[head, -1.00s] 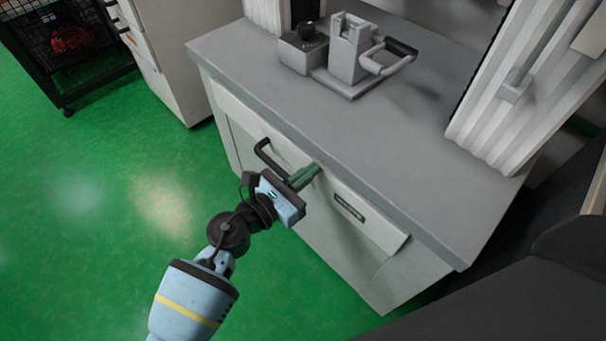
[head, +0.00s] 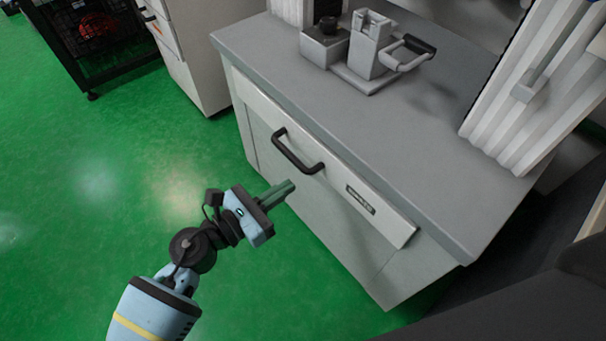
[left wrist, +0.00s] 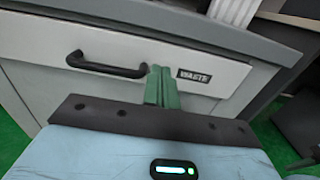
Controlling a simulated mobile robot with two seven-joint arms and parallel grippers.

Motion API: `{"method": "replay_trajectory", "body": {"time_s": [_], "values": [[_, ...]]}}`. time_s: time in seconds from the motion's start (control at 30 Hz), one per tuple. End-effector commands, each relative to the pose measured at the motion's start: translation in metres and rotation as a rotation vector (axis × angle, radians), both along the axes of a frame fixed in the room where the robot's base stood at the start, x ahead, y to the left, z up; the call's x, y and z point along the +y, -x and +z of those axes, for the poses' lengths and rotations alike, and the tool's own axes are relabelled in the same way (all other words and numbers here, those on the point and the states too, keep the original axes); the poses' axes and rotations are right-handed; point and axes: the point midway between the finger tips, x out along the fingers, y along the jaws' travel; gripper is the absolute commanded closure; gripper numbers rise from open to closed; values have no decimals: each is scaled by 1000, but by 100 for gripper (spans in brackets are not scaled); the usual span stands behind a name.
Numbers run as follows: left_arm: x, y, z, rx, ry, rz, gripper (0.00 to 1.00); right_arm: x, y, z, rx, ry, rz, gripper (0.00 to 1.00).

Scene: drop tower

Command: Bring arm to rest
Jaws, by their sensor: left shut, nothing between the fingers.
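My left gripper (head: 281,192) is in front of the cabinet, its green fingers shut with nothing between them. It is apart from the black drawer handle (head: 297,152), to the lower left of it in the head view. In the left wrist view the shut green fingers (left wrist: 161,88) point at the drawer front, just right of the black handle (left wrist: 106,65). My right gripper is not in either view.
The white drawer (head: 250,97) labelled "WASTE" sits under a grey counter (head: 330,105). A grey fixture with a lever (head: 375,50) stands on the counter. A black wire cart (head: 85,45) is at the upper left. Green floor (head: 120,170) is clear at left.

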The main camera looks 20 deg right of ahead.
Motion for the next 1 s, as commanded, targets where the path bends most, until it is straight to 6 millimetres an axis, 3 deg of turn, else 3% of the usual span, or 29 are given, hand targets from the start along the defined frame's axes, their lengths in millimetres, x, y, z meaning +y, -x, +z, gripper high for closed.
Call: {"method": "replay_trajectory", "body": {"time_s": [0.23,0.77,0.87,1.0], "values": [[27,13,0,0,-1,-1,100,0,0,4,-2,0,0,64],[31,15,-1,9,6,5,100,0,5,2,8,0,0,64],[36,17,-1,74,64,57,100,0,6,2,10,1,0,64],[59,24,-5,316,273,247,100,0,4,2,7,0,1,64]]}}
